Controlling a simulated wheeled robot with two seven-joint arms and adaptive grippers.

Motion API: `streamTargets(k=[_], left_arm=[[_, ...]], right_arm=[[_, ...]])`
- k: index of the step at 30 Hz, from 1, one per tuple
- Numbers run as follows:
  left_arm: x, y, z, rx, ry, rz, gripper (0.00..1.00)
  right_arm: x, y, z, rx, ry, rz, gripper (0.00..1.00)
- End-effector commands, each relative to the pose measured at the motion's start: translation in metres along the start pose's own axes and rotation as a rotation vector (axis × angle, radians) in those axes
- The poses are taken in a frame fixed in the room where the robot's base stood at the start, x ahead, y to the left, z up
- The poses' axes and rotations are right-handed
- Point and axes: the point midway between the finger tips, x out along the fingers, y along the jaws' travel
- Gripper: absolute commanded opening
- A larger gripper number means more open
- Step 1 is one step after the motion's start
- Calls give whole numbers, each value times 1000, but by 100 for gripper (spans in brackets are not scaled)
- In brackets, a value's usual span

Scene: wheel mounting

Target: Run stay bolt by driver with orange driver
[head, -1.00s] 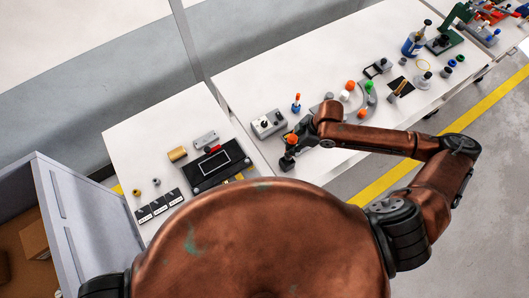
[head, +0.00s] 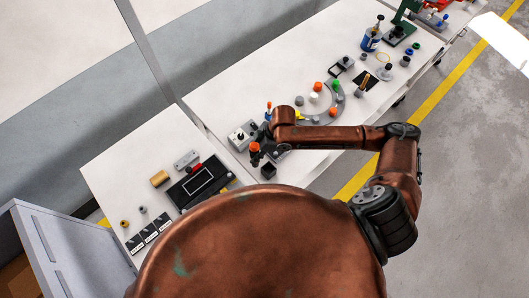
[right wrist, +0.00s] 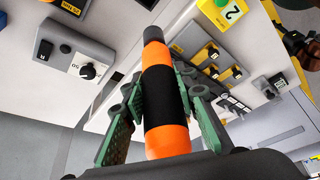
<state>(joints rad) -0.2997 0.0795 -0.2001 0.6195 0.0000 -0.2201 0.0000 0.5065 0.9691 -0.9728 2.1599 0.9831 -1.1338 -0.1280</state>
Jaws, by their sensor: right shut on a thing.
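My right gripper (right wrist: 160,105) is shut on the orange driver (right wrist: 167,140), which has a black middle band and a grey tip. The driver points away from the wrist, between the green finger pads. In the head view my right gripper (head: 263,141) is over the front left part of the long white table, with the driver's orange end (head: 254,146) showing beside it. I cannot make out the stay bolt in either view. My left gripper is not in view.
A grey control box (head: 242,134) with knobs stands close to the gripper; it also shows in the wrist view (right wrist: 75,58). A smaller table (head: 112,180) at left holds a black tray (head: 186,192) and labelled blocks. Orange, white and green parts (head: 318,87) stand to the right.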

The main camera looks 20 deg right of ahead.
Motion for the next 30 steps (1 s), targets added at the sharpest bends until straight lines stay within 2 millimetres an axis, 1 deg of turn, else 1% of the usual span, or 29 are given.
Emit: streamTargets(k=[1,3,6,9,12,15,18,30], left_arm=[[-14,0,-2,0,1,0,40],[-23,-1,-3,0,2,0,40],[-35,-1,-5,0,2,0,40],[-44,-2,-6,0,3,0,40],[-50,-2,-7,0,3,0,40],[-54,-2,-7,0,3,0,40],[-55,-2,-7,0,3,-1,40],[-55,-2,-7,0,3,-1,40]], right_arm=[[-1,0,-21,-1,8,-1,0],[6,0,-40,-1,8,-2,0],[15,-3,-66,-2,6,-3,0],[22,-6,-87,-3,2,-3,0],[27,-10,-103,-6,-3,-3,0],[31,-12,-113,-7,-7,-2,0],[33,-13,-119,-9,-8,-2,0],[34,-13,-119,-8,-9,-2,0]])
